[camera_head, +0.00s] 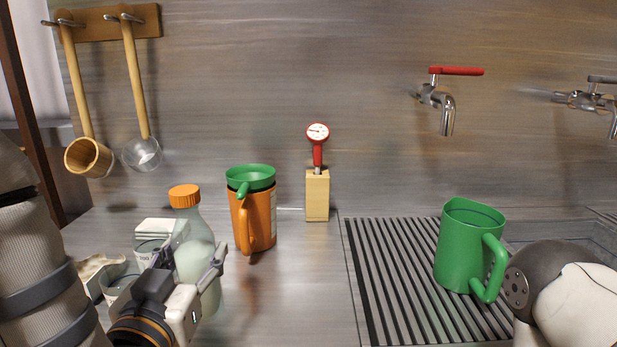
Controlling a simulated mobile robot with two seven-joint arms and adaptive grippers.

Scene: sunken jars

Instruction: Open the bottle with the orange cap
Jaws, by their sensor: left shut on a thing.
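The bottle (196,250) is pale, translucent green-white and stands upright on the metal counter at the left. Its orange cap (184,196) sits on the neck. My left gripper (199,254) comes in from the lower left and is shut on the bottle's body, with its fingers on either side, below the cap. The gripper hides the lower left part of the bottle. My right gripper is out of view; a rounded dark and white part of my arm shows at the lower right.
An orange jug with a green funnel (250,176) stands right of the bottle. A thermometer (318,140) stands in a wooden block (317,195). A green jug (462,245) is on the slatted drain (375,270). Red-handled tap (440,100) and hanging ladles (140,150) are behind.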

